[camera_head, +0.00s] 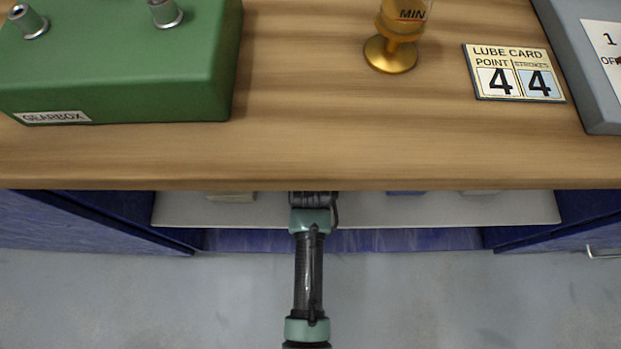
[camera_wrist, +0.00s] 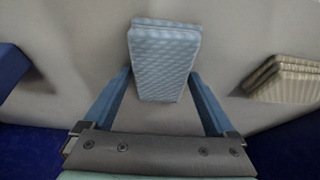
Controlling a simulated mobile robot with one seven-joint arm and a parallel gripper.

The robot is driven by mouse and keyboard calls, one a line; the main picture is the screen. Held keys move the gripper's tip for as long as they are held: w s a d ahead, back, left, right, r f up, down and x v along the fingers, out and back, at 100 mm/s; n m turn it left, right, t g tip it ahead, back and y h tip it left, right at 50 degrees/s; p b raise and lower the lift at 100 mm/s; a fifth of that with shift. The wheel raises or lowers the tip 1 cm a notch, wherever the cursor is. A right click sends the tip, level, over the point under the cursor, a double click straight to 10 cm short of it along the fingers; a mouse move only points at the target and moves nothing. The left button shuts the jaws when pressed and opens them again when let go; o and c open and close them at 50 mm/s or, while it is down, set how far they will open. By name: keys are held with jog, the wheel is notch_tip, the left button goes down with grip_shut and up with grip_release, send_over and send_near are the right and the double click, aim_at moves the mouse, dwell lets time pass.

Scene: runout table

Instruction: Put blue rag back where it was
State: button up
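The blue rag (camera_wrist: 164,62) is a light blue, waffle-textured folded cloth in the wrist view. It sits between the two fingers of my gripper (camera_wrist: 163,82), which meet its left and right sides; the rag covers the ends of the fingertips. My gripper appears shut on it. I cannot tell whether the rag touches the pale shelf (camera_wrist: 80,42) behind it. In the head view my arm reaches under the tabletop at the middle, and the rag and fingertips are hidden there.
A beige folded rag (camera_wrist: 288,80) lies on the shelf at the right in the wrist view; a dark blue item (camera_wrist: 8,70) is at the left. The wooden tabletop (camera_head: 330,150) hangs over the shelf.

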jog(key=shift+o, duration=0.2)
jog(key=shift+r, duration=0.3)
jog(key=p+v, duration=0.3)
jog(key=v, duration=0.4)
jog(key=shift+s+r, duration=0.1)
